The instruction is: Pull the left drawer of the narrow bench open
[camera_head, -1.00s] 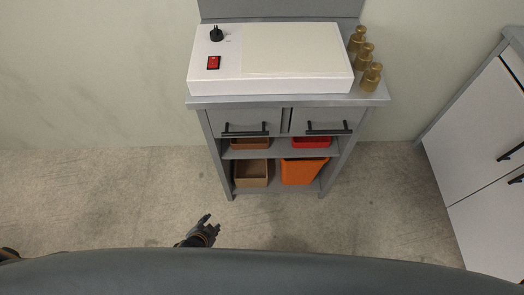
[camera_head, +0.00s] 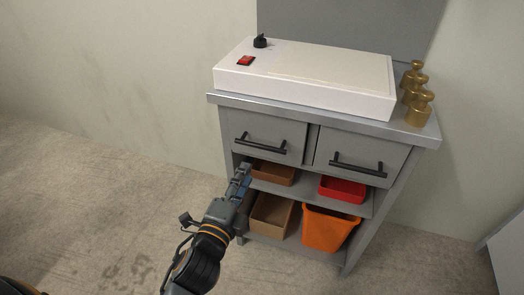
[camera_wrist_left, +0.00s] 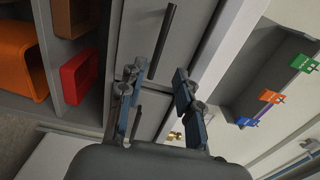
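The narrow grey bench (camera_head: 350,232) stands against the wall with two drawers side by side. That handle also shows in the left wrist view (camera_wrist_left: 163,40). The right drawer (camera_head: 352,152) is closed too. My left gripper (camera_head: 242,176) is in front of the bench, just below and left of the left handle. In the left wrist view its fingers (camera_wrist_left: 160,72) are apart, with the lower end of the handle seen between the tips; contact cannot be told. My right gripper is out of view.
A white box with a red switch (camera_head: 310,80) and brass weights (camera_head: 418,108) stand on the bench top. Below the drawers are a brown tray (camera_head: 272,173), red bin (camera_head: 342,190), tan bin (camera_head: 271,216) and orange bin (camera_head: 328,230). Floor to the left is clear.

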